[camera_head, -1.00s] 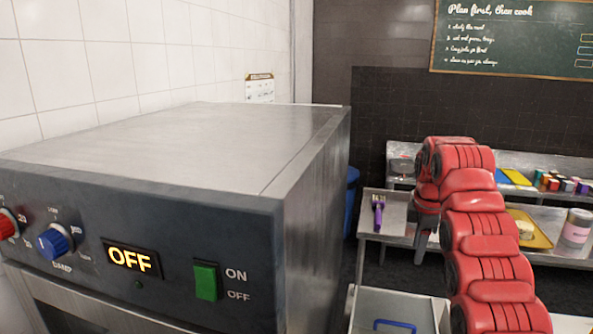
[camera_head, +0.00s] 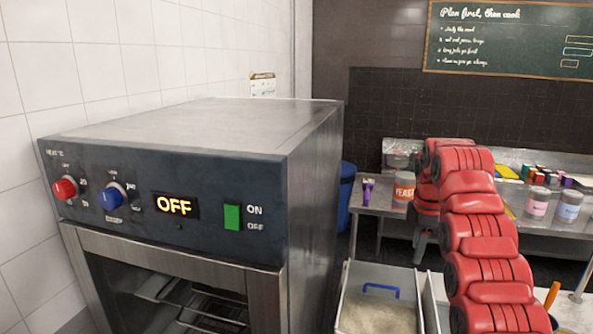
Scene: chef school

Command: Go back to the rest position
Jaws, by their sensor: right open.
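My right arm, red and segmented, rises from the lower right and bends over at the top. Its gripper (camera_head: 419,243) hangs at the arm's far end, in front of the steel table. Only a small dark part of it shows; it is open, and I see nothing held in it. My left gripper is not in view.
A steel oven (camera_head: 210,122) stands at left, its display (camera_head: 175,206) reading OFF, with a green switch (camera_head: 232,217). A bin with a blue handle (camera_head: 381,289) is low centre. The steel table (camera_head: 374,197) behind holds a yeast tub (camera_head: 404,187) and jars.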

